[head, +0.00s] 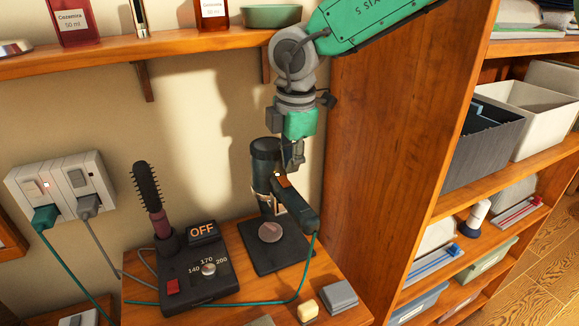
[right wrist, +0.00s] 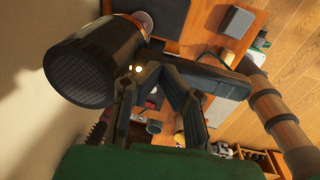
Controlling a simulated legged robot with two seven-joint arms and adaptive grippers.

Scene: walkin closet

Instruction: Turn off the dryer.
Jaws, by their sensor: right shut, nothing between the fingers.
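The dryer stands on a dark stand with a round knob-like disc (head: 270,232). Its black barrel (head: 263,158) points up and its handle (head: 300,208) slants down to the right. An orange-brown switch-like part (head: 282,181) shows on the handle. My right gripper (head: 288,172) is shut and empty, pointing down right beside this part; contact cannot be told. In the right wrist view the barrel (right wrist: 85,72) is large at left, and the handle (right wrist: 205,75) passes behind the fingertips (right wrist: 152,72). My left gripper is out of view.
A styling brush (head: 150,190) stands in a base reading OFF (head: 202,231), left of the dryer. Wall sockets (head: 62,184) hold a teal plug (head: 46,217) and a grey plug (head: 88,205). A teal cable leaves the dryer handle. A shelf (head: 180,45) is above; a wooden panel (head: 385,150) stands right.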

